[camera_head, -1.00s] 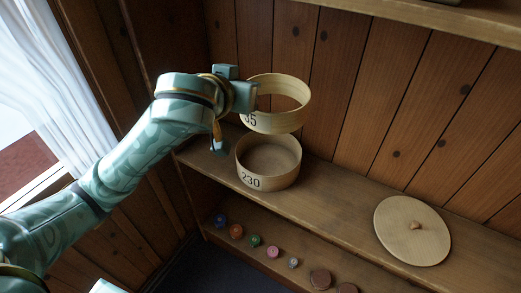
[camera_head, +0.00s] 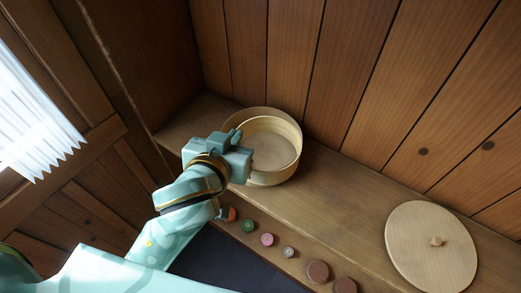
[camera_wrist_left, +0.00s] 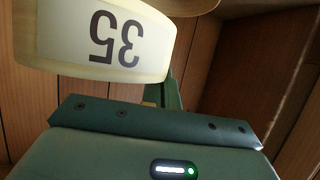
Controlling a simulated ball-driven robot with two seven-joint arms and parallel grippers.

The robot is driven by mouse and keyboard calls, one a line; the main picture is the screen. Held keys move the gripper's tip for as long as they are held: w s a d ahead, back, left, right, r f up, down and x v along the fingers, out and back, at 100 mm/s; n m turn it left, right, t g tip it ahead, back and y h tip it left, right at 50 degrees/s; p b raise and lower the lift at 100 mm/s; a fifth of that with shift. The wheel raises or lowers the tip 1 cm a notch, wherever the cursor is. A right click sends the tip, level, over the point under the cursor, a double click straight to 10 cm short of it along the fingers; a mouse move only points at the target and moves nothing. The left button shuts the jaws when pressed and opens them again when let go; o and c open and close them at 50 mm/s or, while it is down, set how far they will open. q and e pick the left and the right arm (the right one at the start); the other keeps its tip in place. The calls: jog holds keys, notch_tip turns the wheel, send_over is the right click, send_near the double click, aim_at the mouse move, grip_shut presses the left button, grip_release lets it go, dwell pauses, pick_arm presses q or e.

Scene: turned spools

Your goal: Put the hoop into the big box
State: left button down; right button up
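The hoop (camera_head: 288,130) is a pale bentwood ring, marked 35 in the left wrist view (camera_wrist_left: 95,40). The big box (camera_head: 256,111) is a round, open wooden box on the shelf. My left gripper (camera_head: 241,140) is at the left side of the hoop and appears shut on its wall; the fingertips are largely hidden. The hoop overlaps the box in the head view, with the box's back rim showing beyond it and a pale floor through it. I cannot tell how high the hoop is above the box. My right gripper is not in view.
A round knobbed lid (camera_head: 430,250) lies on the shelf at the right. Several small coloured spools (camera_head: 267,239) stand on a lower level in front. The shelf between box and lid is clear. A plank wall (camera_head: 330,70) rises behind.

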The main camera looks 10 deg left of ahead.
pick_arm(q)
jog(key=w+a+f+b, duration=0.1)
jog(key=w+f+b, duration=0.2)
jog(key=w+f, duration=0.1)
jog(key=w+a+f+b, duration=0.1)
jog(key=w+f+b, duration=0.3)
jog(key=f, duration=0.1)
jog(key=w+a+f+b, duration=0.2)
jog(key=w+f+b, duration=0.1)
jog(key=w+f, duration=0.1)
jog(key=shift+w+f, duration=0.2)
jog(key=shift+f, duration=0.65)
jog(key=shift+r, duration=0.3)
jog(key=shift+s+f, duration=0.1)
jog(key=shift+f, duration=0.55)
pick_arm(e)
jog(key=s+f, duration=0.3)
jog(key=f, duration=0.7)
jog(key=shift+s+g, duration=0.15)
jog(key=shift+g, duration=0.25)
pick_arm(q)
jog(key=c, duration=1.7)
grip_release()
jog(key=shift+f, duration=0.15)
